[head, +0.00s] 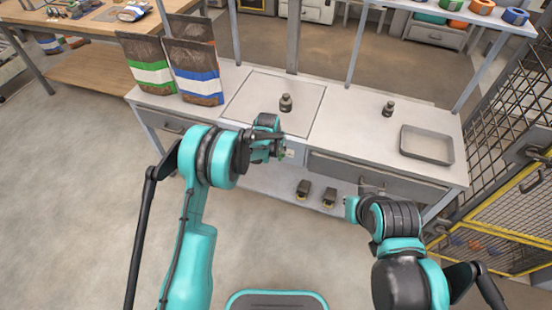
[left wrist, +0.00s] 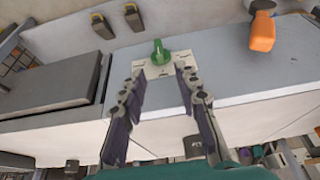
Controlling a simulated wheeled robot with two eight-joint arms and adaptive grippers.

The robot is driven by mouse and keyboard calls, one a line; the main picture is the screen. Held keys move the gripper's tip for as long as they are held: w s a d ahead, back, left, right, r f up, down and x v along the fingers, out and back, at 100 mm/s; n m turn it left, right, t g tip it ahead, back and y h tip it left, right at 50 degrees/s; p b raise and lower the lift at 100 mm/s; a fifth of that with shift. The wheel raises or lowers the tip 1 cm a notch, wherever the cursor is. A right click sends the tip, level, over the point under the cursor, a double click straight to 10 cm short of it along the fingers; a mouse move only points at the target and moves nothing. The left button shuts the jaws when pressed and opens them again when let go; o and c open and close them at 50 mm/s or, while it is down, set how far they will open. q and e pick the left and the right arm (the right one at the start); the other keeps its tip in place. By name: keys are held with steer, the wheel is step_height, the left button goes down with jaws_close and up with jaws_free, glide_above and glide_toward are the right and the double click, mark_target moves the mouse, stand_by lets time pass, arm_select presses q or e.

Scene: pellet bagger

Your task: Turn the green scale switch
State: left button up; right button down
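The green scale switch (left wrist: 159,52) is a small knob on a pale plate (left wrist: 150,71) on the bench front in the left wrist view. My left gripper (left wrist: 160,74) is open, its two fingers spread on either side of the plate. The knob shows just beyond the fingertips, and I see no contact. In the head view my left gripper (head: 274,147) is at the bench's front edge, below the scale's square plate (head: 250,100), and mostly hides the switch. My right gripper (head: 352,206) is low before the right drawer, and its fingers cannot be made out.
A dark weight (head: 286,104) stands on the scale plate, and another (head: 388,109) to its right. A grey tray (head: 427,146) lies at the bench's right end. A green-banded bag (head: 149,73) and a blue-banded bag (head: 195,86) stand at the left. Wire-mesh fencing (head: 500,130) stands on the right.

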mark_target(280, 154)
arm_select(q)
steer(key=b+x, duration=0.3)
steer(key=x, duration=0.5)
jaws_close()
